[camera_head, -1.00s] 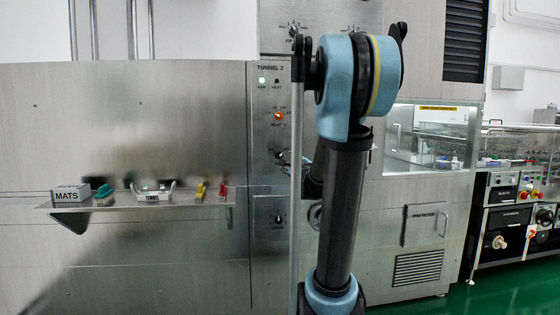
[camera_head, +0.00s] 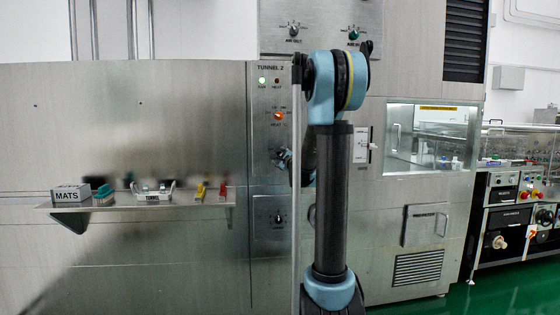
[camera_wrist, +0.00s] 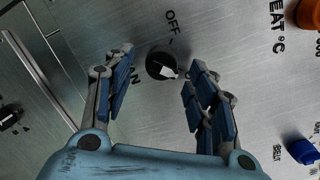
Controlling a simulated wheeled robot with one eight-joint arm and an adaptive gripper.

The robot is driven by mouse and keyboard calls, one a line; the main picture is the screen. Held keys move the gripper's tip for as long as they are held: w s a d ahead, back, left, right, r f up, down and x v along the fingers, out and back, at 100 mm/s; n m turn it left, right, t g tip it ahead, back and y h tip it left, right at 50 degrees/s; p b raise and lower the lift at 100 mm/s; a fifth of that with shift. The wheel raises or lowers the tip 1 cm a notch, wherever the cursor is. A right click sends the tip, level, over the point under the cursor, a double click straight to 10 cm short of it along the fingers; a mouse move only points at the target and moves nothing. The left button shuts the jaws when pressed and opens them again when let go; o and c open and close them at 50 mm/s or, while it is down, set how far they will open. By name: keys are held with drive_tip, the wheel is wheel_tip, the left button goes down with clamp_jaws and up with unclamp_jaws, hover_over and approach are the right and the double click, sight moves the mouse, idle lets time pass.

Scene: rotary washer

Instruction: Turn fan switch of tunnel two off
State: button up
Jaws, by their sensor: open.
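The fan switch (camera_wrist: 160,60) is a round black knob with a white pointer, beside a partly covered label ending in "AN". In the wrist view the pointer is turned to the lower right, away from the printed "OFF". My gripper (camera_wrist: 164,60) is open, one blue-padded finger on either side of the knob. I see no clear contact. In the head view my gripper (camera_head: 283,158) is at the TUNNEL 2 panel (camera_head: 262,185) and mostly hides the knob. A green light (camera_head: 262,81) glows at the panel's top, next to a dim red light (camera_head: 277,81).
An orange heat knob (camera_head: 279,116) sits just above the fan switch. A blue belt knob (camera_wrist: 302,151) is near my right finger in the wrist view. Another black knob (camera_head: 278,217) is lower down. A shelf (camera_head: 130,204) with a MATS box (camera_head: 70,195) juts out at left.

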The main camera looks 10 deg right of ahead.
drive_tip(key=shift+w+a, duration=0.1)
drive_tip(key=shift+w, duration=0.85)
drive_tip(key=shift+c, duration=0.6)
drive_tip(key=c, duration=0.9)
drive_tip(key=shift+s+n, duration=0.1)
drive_tip(key=shift+n, duration=0.2)
drive_tip(key=n, duration=0.3)
drive_tip(key=shift+a+g, duration=0.1)
drive_tip(key=shift+g, duration=0.2)
drive_tip(key=n, duration=0.4)
drive_tip(key=shift+a+r+n, duration=0.1)
drive_tip(key=shift+n, duration=0.2)
drive_tip(key=shift+c, duration=0.3)
drive_tip(key=n+h, duration=0.1)
drive_tip(key=n, duration=0.3)
drive_tip(key=shift+n+g, duration=0.3)
drive_tip(key=shift+n, duration=0.1)
drive_tip(key=shift+r+n+h, duration=0.1)
drive_tip(key=shift+n+h, duration=0.5)
drive_tip(key=shift+n, duration=1.1)
